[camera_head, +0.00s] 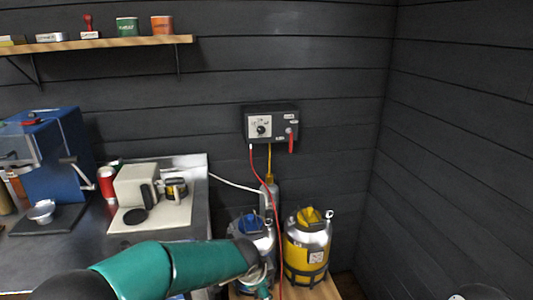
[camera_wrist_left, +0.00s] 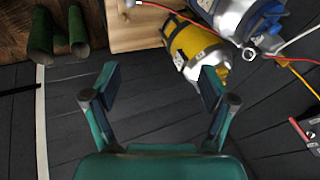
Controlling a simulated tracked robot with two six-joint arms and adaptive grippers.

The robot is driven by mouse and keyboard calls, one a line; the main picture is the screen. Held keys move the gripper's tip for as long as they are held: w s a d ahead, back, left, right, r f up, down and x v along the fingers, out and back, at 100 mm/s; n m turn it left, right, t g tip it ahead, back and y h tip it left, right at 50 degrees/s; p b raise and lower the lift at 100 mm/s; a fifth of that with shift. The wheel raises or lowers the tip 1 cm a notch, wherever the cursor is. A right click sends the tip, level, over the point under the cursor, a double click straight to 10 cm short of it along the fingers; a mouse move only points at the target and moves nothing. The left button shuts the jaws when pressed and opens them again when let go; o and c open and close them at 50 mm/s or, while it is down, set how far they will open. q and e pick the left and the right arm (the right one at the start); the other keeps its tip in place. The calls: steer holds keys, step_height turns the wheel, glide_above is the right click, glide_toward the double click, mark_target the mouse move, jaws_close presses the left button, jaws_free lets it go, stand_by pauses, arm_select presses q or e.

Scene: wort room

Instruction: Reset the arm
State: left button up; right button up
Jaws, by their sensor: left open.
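My left arm comes in from the left along the bottom of the head view, in front of the counter. Its gripper is mostly hidden by the arm there, low by the kegs. In the left wrist view my left gripper (camera_wrist_left: 158,80) is open, with nothing between its fingers. Beyond the fingers are a yellow keg (camera_wrist_left: 188,46) and a silver-and-blue keg (camera_wrist_left: 232,14). My right gripper is not in view.
The yellow keg (camera_head: 306,250) and blue-topped keg (camera_head: 247,226) stand below a wall control box (camera_head: 270,125) with red and yellow hoses. A white machine (camera_head: 135,186) and blue machine (camera_head: 55,155) stand on the counter (camera_head: 85,245). A shelf (camera_head: 95,44) hangs above.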

arm_select(q)
steer(key=s+a+f+n+g+p, duration=0.1)
steer(key=s+a+f+n+g, duration=0.1)
steer(key=s+a+f, duration=0.45)
steer(key=s+a+f+n+g, duration=0.2)
steer(key=s+a+f, duration=0.15)
steer(key=f, duration=0.55)
steer(key=s+f+n+h, duration=0.1)
steer(key=s+f+n, duration=0.3)
steer(key=s, duration=0.5)
steer(key=s+a+f+n+g+h+p, duration=0.1)
steer(key=s+f+n, duration=0.2)
steer(key=s+n, duration=0.5)
steer(key=shift+s+f+n, duration=0.3)
steer(key=shift+s+f, duration=0.05)
steer(key=shift+s, duration=0.7)
